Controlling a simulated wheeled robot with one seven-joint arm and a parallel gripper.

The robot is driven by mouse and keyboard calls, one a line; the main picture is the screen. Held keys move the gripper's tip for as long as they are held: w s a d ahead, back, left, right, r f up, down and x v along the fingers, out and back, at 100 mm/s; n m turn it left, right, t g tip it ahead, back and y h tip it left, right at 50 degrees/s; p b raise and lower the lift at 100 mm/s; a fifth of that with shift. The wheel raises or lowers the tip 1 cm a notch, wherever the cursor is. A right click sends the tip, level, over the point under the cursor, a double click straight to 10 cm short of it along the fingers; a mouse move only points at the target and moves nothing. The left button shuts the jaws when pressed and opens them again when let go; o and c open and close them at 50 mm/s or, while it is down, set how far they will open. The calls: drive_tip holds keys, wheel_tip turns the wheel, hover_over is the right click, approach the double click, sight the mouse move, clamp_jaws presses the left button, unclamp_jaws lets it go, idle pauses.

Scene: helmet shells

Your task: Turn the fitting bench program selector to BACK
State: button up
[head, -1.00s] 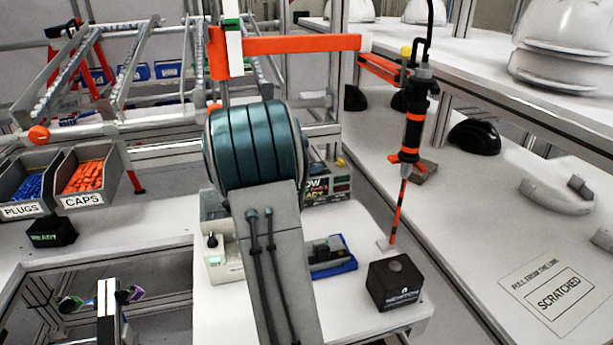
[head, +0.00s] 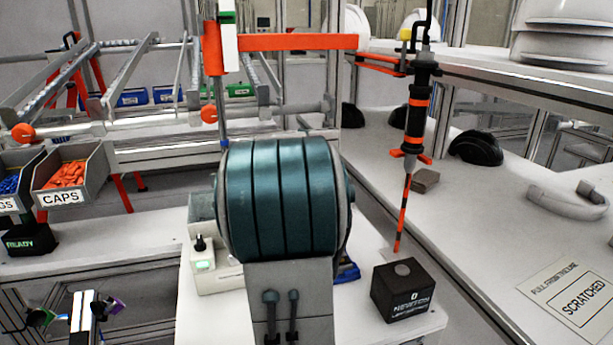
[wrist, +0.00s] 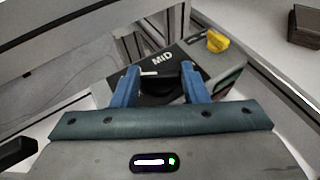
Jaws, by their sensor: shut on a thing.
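The program selector is a dark round knob (wrist: 160,86) on a dark panel (wrist: 172,56) in the wrist view. The word MID is printed on the panel just beyond the knob. A short white mark shows at the knob's far left side. My gripper (wrist: 158,72) has its two blue fingers on either side of the knob and is shut on it. Other labels around the knob are hidden or out of view. In the head view my own teal arm joint hides the gripper and the selector.
A yellow part (wrist: 217,41) sits beside the panel in the wrist view. In the head view, a pale box with a small knob (head: 203,262) stands left of my arm. A black box (head: 403,290) and a hanging screwdriver (head: 416,115) are at right. Bins of caps (head: 70,178) are at left.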

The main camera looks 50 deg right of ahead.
drive_tip(key=o, duration=1)
drive_tip(key=p+v, duration=0.2)
drive_tip(key=v, duration=1.2)
drive_tip(key=shift+w, duration=0.1)
